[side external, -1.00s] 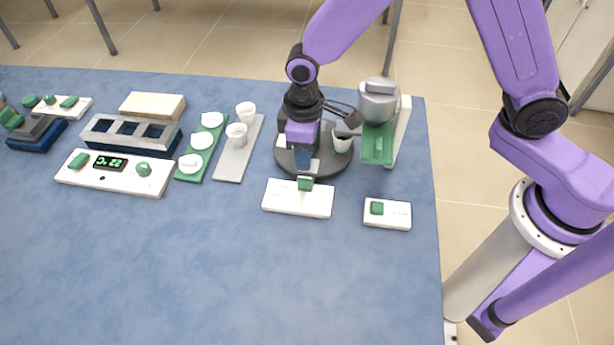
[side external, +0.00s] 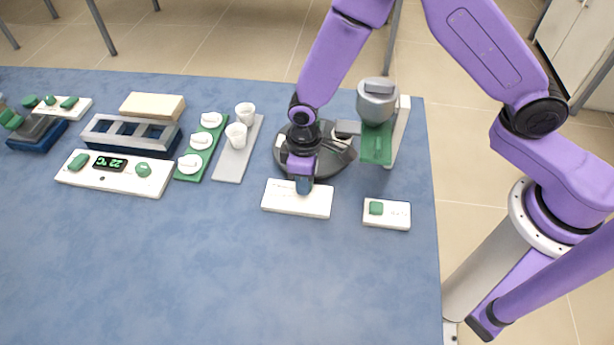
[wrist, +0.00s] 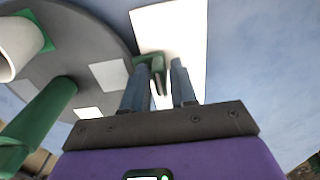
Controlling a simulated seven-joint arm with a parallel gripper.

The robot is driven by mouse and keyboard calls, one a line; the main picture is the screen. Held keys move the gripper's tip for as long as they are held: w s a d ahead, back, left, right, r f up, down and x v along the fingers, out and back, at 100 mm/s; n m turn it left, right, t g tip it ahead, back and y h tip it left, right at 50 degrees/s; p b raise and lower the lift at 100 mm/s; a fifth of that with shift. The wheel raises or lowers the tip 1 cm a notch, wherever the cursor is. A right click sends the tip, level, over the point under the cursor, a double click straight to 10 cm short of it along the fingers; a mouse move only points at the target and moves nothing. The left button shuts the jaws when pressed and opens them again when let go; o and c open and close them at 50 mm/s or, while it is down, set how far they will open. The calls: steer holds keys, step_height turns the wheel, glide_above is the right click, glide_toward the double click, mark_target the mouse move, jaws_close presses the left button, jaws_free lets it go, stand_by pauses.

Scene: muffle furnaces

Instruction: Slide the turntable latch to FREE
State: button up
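The turntable latch is a white plate (side external: 285,202) in front of the dark round turntable (side external: 334,166). Its plate also shows in the wrist view (wrist: 180,30), with a green slider knob (wrist: 157,62) at its turntable end. My gripper (side external: 304,187) points down over the plate and hides the knob in the side view. In the wrist view my gripper's (wrist: 161,66) two blue fingers are apart, with the knob at or between their tips. A gap shows beside the right finger. Contact with the knob cannot be told. Any FREE marking is unreadable.
A green and grey press-like device (side external: 377,120) stands right of the turntable. A small white switch plate (side external: 396,214) lies at the right. A grey tray with white crucibles (side external: 236,135) and a green tray (side external: 190,176) are to the left. The front table is clear.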

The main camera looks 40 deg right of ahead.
steer(key=shift+s+f, duration=0.1)
steer(key=shift+f, duration=0.4)
jaws_close()
steer(key=shift+s+a, duration=0.6)
jaws_free()
steer(key=shift+w+r, duration=0.15)
steer(key=shift+r, duration=3.4)
